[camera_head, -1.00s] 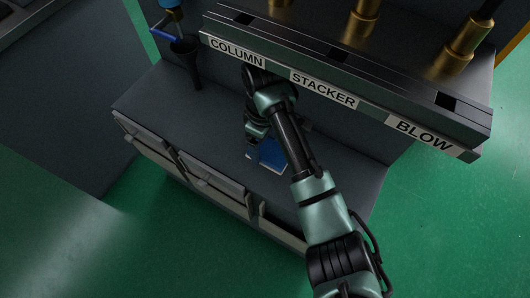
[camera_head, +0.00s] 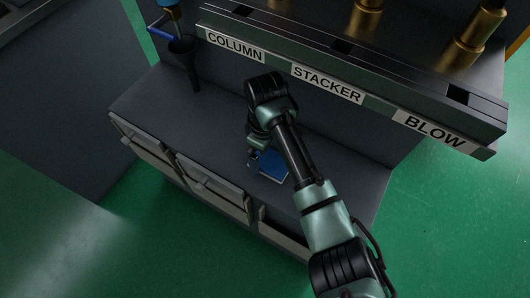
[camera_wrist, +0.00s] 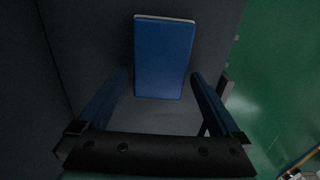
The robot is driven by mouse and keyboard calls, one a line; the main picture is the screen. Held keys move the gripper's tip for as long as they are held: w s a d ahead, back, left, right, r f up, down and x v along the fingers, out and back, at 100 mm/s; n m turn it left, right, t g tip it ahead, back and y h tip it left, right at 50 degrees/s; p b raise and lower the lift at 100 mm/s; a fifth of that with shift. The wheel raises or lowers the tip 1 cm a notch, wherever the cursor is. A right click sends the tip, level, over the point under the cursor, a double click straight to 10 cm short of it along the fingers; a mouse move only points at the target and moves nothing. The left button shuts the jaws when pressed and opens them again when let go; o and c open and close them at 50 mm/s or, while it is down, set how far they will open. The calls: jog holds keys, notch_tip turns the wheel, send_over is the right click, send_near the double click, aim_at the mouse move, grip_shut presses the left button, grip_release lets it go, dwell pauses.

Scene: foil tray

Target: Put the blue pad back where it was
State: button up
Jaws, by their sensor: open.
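The blue pad (camera_head: 272,165) lies flat on the dark grey counter top, partly hidden behind my arm in the head view. In the wrist view the blue pad (camera_wrist: 163,58) lies ahead of the fingers, with a pale edge along its far side. My gripper (camera_wrist: 160,88) is open and empty. Its two fingers point toward the pad's left and right sides, and the pad's near edge sits about level with the fingertips. I cannot tell the height of the fingers above the counter. In the head view the gripper (camera_head: 254,160) is mostly hidden beside the pad.
A shelf with COLUMN, STACKER and BLOW labels (camera_head: 328,84) overhangs the counter (camera_head: 140,95) at the back. A black funnel-like holder (camera_head: 184,60) stands at the counter's back left. Drawers (camera_head: 212,185) line the front. The counter left of my arm is clear.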

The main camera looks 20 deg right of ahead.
aim_at(265, 158)
notch_tip(265, 158, up, 7)
jog(key=shift+r+p, duration=0.2)
jog(key=shift+p, duration=1)
jog(key=shift+f, duration=0.1)
